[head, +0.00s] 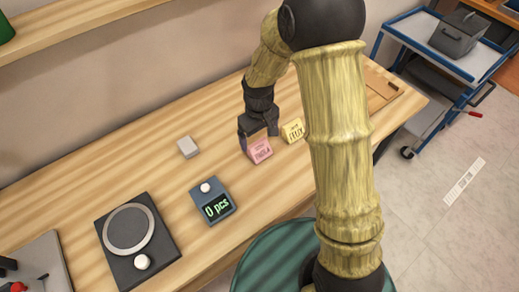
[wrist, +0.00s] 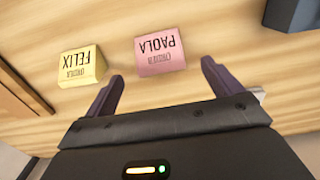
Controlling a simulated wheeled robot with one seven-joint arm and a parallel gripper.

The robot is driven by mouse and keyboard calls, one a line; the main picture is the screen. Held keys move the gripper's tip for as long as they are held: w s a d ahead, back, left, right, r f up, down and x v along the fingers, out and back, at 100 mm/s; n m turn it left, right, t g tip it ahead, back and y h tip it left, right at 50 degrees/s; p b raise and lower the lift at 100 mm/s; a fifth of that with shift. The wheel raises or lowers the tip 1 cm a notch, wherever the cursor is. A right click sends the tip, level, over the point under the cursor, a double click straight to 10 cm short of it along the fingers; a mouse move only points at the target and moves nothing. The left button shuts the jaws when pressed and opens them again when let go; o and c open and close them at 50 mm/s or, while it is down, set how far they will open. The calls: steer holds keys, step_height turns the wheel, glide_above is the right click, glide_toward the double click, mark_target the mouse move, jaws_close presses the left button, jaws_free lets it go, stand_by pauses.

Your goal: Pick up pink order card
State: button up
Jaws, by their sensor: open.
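The pink order card (head: 259,151) stands on the wooden table in the head view, just below my gripper (head: 257,132). In the wrist view the pink card (wrist: 161,55) reads PAOLA upside down and lies ahead of my open gripper (wrist: 160,83), roughly in line with the gap between its fingers. The fingers hold nothing. A yellow card (wrist: 82,66) reading FELIX lies to the left of the pink one in the wrist view, outside the left finger. In the head view the yellow card (head: 292,131) is just right of the pink card.
A display unit (head: 212,202) reading 0 pcs, a dark device with a round plate (head: 137,240) and a small pale block (head: 187,147) stand on the table left of the cards. A blue cart (head: 420,75) stands at the right. Bare wood surrounds the cards.

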mark_target(259, 146)
steer(key=shift+f, duration=0.55)
steer(key=shift+f, duration=2.6)
steer(key=shift+d, duration=0.1)
steer(key=c, duration=1.1)
steer(key=shift+o, duration=0.2)
step_height(259, 146, up, 10)
steer(key=shift+r, duration=0.1)
